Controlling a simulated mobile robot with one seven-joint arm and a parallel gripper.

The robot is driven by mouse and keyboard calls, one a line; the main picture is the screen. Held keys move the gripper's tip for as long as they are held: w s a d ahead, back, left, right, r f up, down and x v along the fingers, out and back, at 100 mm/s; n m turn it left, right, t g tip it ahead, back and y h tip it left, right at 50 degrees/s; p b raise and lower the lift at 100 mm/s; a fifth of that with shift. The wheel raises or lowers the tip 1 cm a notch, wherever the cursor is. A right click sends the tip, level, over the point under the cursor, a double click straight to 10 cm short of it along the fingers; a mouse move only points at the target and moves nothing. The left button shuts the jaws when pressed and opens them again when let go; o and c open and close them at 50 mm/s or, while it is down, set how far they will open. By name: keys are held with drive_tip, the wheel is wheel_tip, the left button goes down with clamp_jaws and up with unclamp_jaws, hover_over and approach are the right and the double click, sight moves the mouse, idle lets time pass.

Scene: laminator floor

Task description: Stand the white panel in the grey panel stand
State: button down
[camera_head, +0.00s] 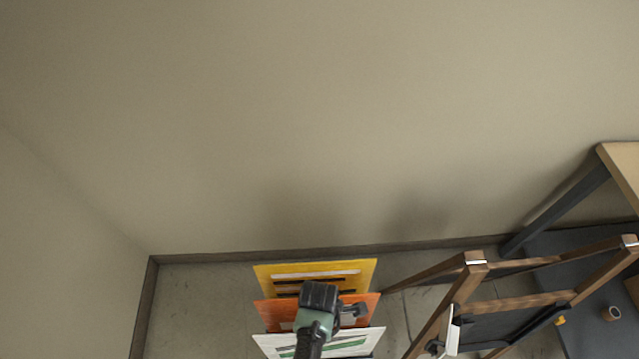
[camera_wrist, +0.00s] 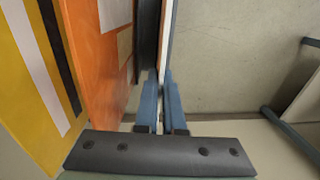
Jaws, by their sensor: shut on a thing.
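The white panel (camera_head: 374,341) with green stripes is at the bottom of the head view, in front of an orange panel. My gripper (camera_head: 352,312) is above it and covers part of it. In the wrist view, my gripper's blue fingers (camera_wrist: 161,88) are shut on a thin panel seen edge-on, which appears to be the white panel (camera_wrist: 168,38). Its faces are mostly hidden in the wrist view. I cannot make out the grey panel stand clearly in either view.
The orange panel (camera_head: 366,304) and a yellow panel (camera_head: 367,270) stand behind the white one, close together. A wooden frame (camera_head: 455,300) is at the right. A table (camera_head: 623,165) is at the far right. A tape roll (camera_head: 611,313) lies on a dark mat (camera_head: 585,265). A wall closes the back.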

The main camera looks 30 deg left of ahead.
drive_tip(key=shift+f+b, duration=0.4)
drive_tip(key=shift+f, duration=0.45)
drive_tip(key=c, duration=0.9)
unclamp_jaws()
drive_tip(key=shift+c, duration=0.2)
drive_tip(key=shift+s, duration=0.1)
drive_tip(key=shift+r, duration=0.15)
wheel_tip(320, 180, up, 13)
drive_tip(key=w, duration=0.1)
drive_tip(key=shift+a, duration=0.35)
drive_tip(key=shift+w, duration=0.15)
